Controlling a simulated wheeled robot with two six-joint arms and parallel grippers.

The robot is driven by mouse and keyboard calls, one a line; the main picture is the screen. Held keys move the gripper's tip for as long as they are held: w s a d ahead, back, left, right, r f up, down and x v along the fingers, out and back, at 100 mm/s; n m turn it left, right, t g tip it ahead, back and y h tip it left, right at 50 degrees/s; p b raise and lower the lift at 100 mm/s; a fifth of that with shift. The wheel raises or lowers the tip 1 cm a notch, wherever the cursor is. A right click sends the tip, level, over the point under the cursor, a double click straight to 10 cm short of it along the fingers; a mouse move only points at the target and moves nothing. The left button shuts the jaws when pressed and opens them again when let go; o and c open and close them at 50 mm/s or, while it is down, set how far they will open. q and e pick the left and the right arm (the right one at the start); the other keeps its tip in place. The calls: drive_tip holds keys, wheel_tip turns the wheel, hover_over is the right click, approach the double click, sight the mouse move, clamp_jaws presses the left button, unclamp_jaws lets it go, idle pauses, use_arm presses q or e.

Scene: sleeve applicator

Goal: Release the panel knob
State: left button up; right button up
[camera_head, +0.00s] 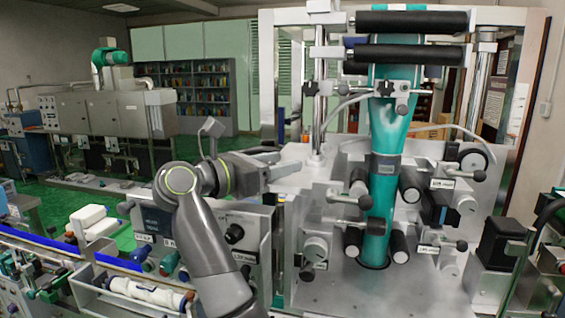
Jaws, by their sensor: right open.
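A black knob (234,233) sits on the grey front panel (258,222) left of the machine, with labels near it. My right gripper (287,160) is above and to the right of this knob, apart from it. Its fingers point right and are spread, with nothing seen between them. My right arm passes in front of the panel's left part and hides some of it. My left gripper is not in view.
The applicator machine (420,285) fills the right half, with a teal sleeve (390,130) running down its middle and several black-handled levers and round grey knobs around it. A tray (118,303) with white bottles is at the lower left.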

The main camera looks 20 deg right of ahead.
drive_tip(key=shift+a, duration=0.1)
drive_tip(key=shift+c, duration=0.9)
drive_tip(key=c, duration=0.8)
